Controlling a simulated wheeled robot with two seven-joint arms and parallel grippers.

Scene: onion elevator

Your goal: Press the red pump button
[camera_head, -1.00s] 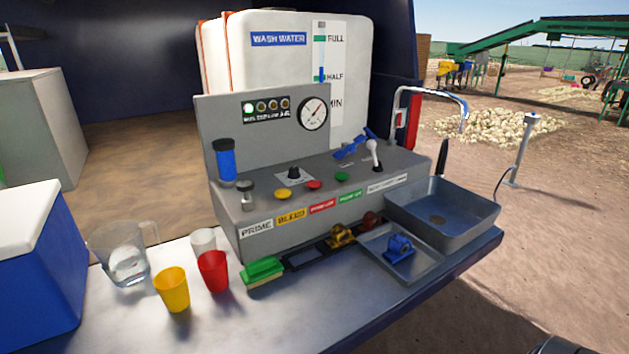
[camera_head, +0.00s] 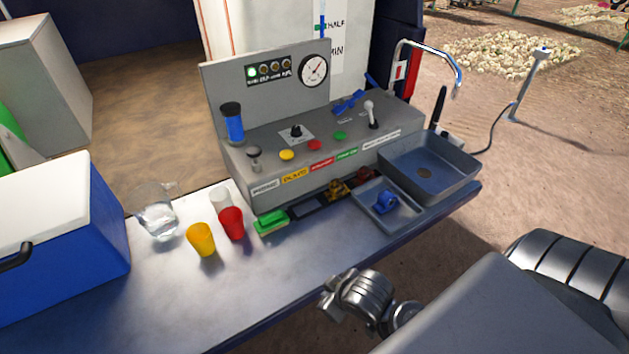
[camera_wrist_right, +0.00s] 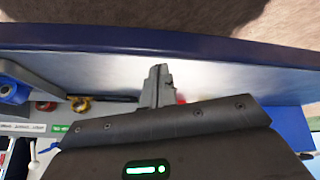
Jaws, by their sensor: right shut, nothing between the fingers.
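The red pump button (camera_head: 314,145) is a round cap on the sloped top of the grey control panel (camera_head: 232,172), between the yellow button (camera_head: 287,155) and the green button (camera_head: 340,136). A red label (camera_head: 322,162) is on the front face below it. My right gripper (camera_head: 328,300) is at the table's front edge, well short of the panel and apart from the button. Its narrow fingers are together and empty, and they also show in the right wrist view (camera_wrist_right: 157,80). The button cannot be made out in the wrist view. My left gripper is out of view.
Yellow cup (camera_head: 202,240), red cup (camera_head: 231,223), jug (camera_head: 157,215) and green sponge (camera_head: 271,222) stand left of or before the panel. A tray (camera_head: 405,217) with a blue valve and a sink (camera_head: 450,160) are right. The table front (camera_head: 280,290) is clear.

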